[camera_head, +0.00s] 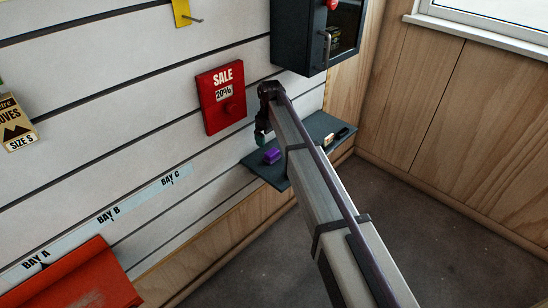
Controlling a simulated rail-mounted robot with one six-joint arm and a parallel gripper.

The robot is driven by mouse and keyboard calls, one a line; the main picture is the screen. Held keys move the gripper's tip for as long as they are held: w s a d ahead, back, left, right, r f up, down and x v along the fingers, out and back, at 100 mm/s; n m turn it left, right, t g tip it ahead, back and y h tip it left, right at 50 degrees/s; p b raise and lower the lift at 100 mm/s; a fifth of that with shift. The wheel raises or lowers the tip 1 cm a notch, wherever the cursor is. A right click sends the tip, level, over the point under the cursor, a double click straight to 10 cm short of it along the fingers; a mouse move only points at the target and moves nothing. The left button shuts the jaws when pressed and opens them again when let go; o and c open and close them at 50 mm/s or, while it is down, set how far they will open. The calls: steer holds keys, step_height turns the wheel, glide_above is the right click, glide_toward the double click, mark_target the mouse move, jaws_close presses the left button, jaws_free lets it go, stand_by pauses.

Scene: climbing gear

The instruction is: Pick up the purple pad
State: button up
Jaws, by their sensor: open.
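The purple pad (272,155) is a small block lying on the dark grey shelf (265,170) below the red sale sign. My gripper (261,137) is at the far end of my arm, close to the pad, a little above it and to its left in the picture. It looks apart from the pad, and nothing shows between its fingers. The fingers are small and dark here, and my arm hides part of the shelf behind it.
Small items (335,137) lie on the shelf's right part. A red sale sign (222,97) hangs on the slatted wall, and a dark cabinet (298,45) hangs above the shelf. A red-orange surface (85,280) is at lower left. The floor (440,235) at right is clear.

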mark_target(272, 152)
step_height(272, 152, down, 10)
steer(key=b, duration=0.8)
steer(key=shift+w+d+r, duration=0.15)
steer(key=shift+r, duration=0.3)
steer(key=shift+c, duration=0.3)
steer(key=c, duration=1)
steer(key=shift+o, duration=0.2)
